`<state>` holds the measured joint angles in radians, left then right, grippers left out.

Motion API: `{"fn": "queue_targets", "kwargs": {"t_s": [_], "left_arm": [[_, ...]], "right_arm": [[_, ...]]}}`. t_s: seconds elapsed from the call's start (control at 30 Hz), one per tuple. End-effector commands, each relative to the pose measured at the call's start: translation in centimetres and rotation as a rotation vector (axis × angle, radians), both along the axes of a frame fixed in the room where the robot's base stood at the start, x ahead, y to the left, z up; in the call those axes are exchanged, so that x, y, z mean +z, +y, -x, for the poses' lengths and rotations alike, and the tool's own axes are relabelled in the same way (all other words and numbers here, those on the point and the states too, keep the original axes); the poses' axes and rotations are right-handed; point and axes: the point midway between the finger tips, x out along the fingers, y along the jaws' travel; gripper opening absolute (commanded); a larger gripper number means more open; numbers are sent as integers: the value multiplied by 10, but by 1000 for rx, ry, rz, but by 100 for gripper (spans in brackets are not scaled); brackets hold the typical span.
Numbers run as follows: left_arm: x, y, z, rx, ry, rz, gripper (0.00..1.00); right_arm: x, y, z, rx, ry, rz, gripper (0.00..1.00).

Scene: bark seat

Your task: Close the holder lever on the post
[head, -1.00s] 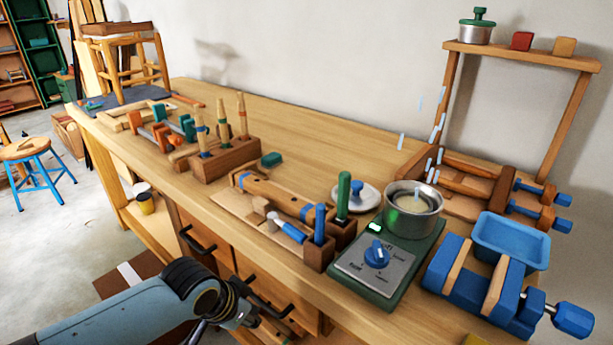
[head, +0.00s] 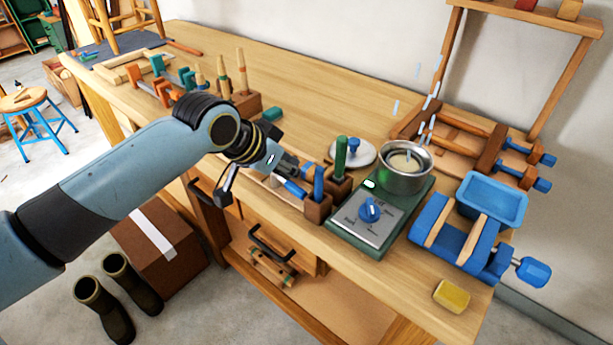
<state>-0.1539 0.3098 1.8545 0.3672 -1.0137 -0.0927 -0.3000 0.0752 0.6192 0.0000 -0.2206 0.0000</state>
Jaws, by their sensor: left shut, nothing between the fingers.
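A blue lever handle (head: 293,188) lies low at the front of the bench, beside a short blue post (head: 319,182) in a small wooden block (head: 318,209). I take this to be the holder lever, but its joint is hidden by my gripper. My left gripper (head: 297,167) is shut and empty, just above and behind the blue handle. I cannot tell whether it touches it. The arm covers most of the wooden piece and board that the handle belongs with. A taller green post (head: 341,154) stands in another wooden block (head: 339,184). My right gripper is not in view.
Right of the blocks stands a green hotplate (head: 369,222) with a metal pot (head: 405,165). A white dish (head: 361,153) is behind. A blue vise (head: 455,235) and blue tray (head: 493,200) are further right. The bench middle (head: 310,110) is clear.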

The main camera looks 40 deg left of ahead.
Motion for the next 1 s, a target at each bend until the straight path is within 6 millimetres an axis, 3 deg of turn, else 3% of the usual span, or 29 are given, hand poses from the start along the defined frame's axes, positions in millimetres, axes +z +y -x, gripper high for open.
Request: {"fn": "queue_targets", "kwargs": {"t_s": [0.2,0.4,1.0], "left_arm": [[-32,-4,-26,2,1,1,0],[-52,-7,-42,1,0,0,0],[-59,-7,-45,-8,0,-1,0]], "right_arm": [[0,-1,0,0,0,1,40],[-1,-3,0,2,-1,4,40],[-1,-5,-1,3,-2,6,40]]}}
